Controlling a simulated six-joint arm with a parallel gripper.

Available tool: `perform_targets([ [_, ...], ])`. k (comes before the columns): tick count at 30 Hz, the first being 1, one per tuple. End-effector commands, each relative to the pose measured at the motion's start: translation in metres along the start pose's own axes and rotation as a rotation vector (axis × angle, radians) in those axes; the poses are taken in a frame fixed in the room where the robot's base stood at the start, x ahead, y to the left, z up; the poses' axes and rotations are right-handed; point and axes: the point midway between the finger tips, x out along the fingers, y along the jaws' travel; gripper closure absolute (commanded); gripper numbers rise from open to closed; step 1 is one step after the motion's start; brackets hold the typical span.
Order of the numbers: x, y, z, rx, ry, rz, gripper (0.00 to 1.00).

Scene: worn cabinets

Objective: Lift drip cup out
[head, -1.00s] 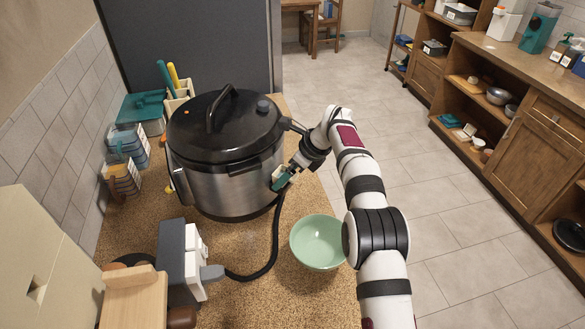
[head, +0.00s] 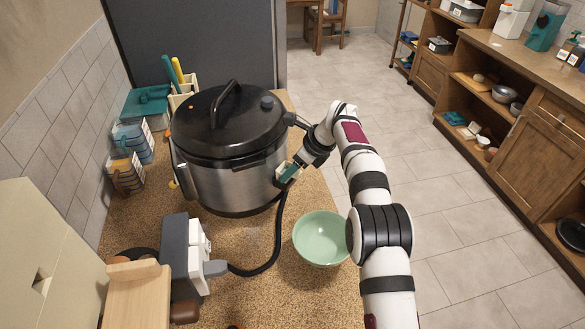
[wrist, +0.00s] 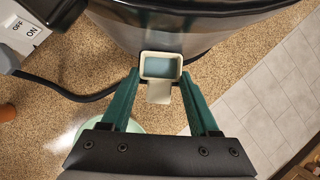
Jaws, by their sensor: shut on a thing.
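The drip cup (wrist: 143,67) is a small cream cup with a tab toward me and a pale blue inside. It is at the lower side of the big steel cooker with a black lid (head: 228,180). In the head view the cup (head: 281,170) is small and partly hidden by my gripper (head: 287,174). In the wrist view the teal fingers of my gripper (wrist: 161,80) are on both sides of the cup, shut on it. The cup looks upright, close to the cooker wall; I cannot tell whether it still touches its mount.
A green bowl (head: 321,238) stands on the counter (head: 250,290) near my arm. A black cable (head: 276,240) runs beside the cooker to a grey-white switch box (head: 185,255). The counter's right edge is close, with the tiled floor beyond.

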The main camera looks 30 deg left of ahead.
Motion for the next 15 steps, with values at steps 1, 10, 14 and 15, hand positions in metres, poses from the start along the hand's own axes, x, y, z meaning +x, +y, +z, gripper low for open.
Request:
perform_targets([
  [1,-0.0001,0.0,0.0001,0.0,0.0,0.0,1.0],
  [10,-0.0011,-0.0001,0.0008,0.0,0.0,0.0,1.0],
  [14,-0.0039,-0.0003,0.0025,-0.001,-0.001,-0.001,1.0],
  [15,-0.0049,-0.0003,0.0031,-0.001,-0.001,-0.001,1.0],
])
